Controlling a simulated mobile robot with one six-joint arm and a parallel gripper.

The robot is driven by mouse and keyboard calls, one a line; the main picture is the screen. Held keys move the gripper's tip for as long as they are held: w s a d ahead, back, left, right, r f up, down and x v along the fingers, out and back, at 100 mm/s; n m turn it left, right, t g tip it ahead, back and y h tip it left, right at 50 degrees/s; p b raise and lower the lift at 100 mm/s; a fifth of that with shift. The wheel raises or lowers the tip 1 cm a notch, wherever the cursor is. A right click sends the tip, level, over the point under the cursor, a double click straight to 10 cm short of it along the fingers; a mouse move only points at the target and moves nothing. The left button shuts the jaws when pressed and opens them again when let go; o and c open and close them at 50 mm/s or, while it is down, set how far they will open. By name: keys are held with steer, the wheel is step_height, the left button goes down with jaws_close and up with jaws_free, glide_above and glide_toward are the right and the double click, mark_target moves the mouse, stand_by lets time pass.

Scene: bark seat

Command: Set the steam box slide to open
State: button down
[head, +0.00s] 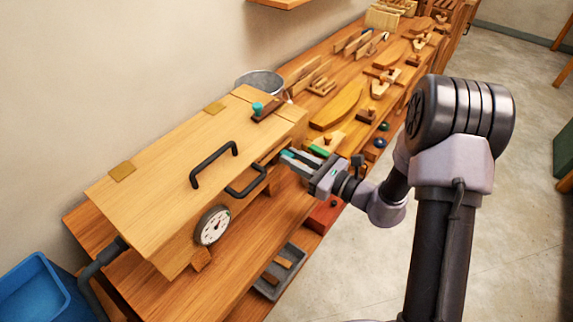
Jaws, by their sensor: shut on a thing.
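The steam box (165,175) is a long pale wooden box with brass hinges and a black handle on its lid. At the far end of its top sits a dark wooden slide piece with a teal knob (258,108). I cannot tell from its place whether it is open or closed. A second black handle (247,184) is on the box's front side. My gripper (290,158) has teal-tipped fingers and is at the box's far front corner, below and right of the knob. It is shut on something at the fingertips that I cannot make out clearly.
A round white gauge (213,226) is on the box front. A metal bucket (262,82) stands behind. Wooden parts and tools crowd the bench beyond. A blue bin (35,290) is at lower left.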

steer(key=c, duration=1.3)
jaws_free()
steer(key=shift+w+d, duration=0.15)
steer(key=p+v, duration=0.2)
steer(key=v, duration=1.5)
steer(key=shift+d, duration=0.1)
